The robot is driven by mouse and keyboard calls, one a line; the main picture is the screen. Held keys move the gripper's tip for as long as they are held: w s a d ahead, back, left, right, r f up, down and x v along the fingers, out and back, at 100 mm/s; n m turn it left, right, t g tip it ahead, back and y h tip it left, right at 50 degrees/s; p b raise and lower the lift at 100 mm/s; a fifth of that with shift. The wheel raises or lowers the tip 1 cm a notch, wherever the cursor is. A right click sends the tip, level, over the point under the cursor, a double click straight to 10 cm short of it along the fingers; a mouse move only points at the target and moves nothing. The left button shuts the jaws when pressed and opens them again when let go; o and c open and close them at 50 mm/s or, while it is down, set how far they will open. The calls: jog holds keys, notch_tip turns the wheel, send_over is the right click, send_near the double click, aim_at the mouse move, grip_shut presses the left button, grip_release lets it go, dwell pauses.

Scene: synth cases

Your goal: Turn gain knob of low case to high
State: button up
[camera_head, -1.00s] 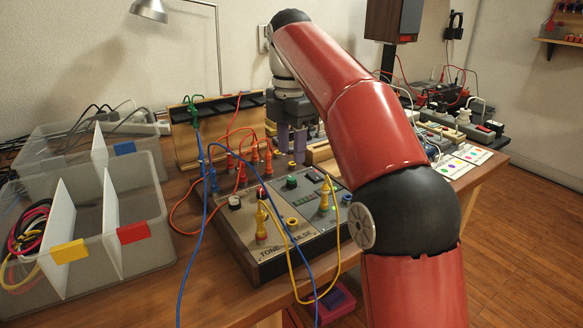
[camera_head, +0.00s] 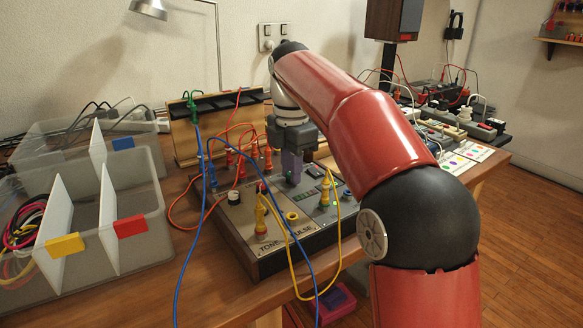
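The low case (camera_head: 270,257) lies on the bench, its sloped panel marked with lettering such as "TONE" and "PULSE". A black knob with a pale top (camera_head: 234,197) stands at the panel's left. Yellow plugs (camera_head: 261,222) and (camera_head: 325,190) stand on the panel. My gripper (camera_head: 292,178) points down over the rear middle of the panel, its fingers low among the controls. The fingertips and whatever lies between them are too small and partly hidden, so I cannot tell whether they touch a knob. I cannot read which knob is gain.
Blue, red and yellow cables loop over the case and its front edge. A clear bin (camera_head: 137,259) with white dividers stands at left. A wooden rack (camera_head: 186,146) is behind. More equipment and a colour-dotted card (camera_head: 459,158) are at right.

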grip_shut()
